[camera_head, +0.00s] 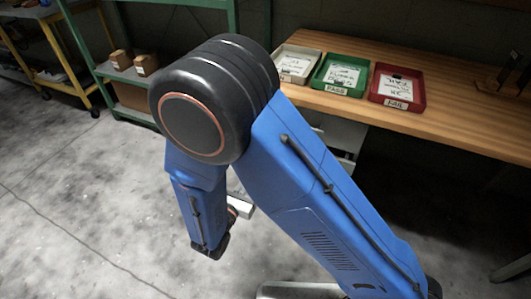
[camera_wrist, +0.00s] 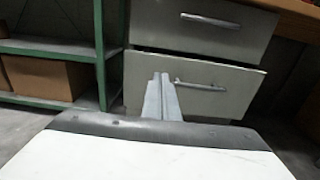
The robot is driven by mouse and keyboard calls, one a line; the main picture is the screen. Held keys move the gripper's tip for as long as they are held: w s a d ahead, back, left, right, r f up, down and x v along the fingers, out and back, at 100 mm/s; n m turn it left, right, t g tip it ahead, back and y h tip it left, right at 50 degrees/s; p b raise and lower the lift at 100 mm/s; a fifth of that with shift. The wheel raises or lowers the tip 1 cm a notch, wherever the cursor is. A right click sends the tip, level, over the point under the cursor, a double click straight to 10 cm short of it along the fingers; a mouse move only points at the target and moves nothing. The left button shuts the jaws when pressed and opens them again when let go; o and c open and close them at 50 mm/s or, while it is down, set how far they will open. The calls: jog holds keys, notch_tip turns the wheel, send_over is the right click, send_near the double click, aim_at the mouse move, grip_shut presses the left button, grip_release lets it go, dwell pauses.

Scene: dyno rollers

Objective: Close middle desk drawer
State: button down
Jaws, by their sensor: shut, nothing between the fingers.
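The desk's drawer unit shows in the wrist view as two pale grey fronts with bar handles. The upper drawer front (camera_wrist: 235,38) fills the top, and the lower drawer front (camera_wrist: 225,103) is below it, with a dark gap between them. Which one is the middle drawer is unclear, as is how far each stands out. My gripper (camera_wrist: 161,78) is shut and empty, its fingertips in front of the lower front, left of its handle (camera_wrist: 200,86); contact cannot be told. In the head view my arm hides most of the drawer unit (camera_head: 340,132).
The wooden desk top (camera_head: 455,115) carries a white tray (camera_head: 297,65), a green tray (camera_head: 340,75) and a red tray (camera_head: 398,88). A green shelf with boxes (camera_wrist: 45,78) stands left of the drawers. The concrete floor at left is clear.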

jog(key=x, duration=1.3)
jog(key=shift+w+d, duration=0.15)
jog(key=shift+w, duration=0.2)
jog(key=shift+w, duration=0.1)
jog(key=x, duration=0.4)
jog(key=shift+w+d, duration=0.15)
jog(key=shift+w, duration=0.3)
jog(key=shift+r, duration=0.1)
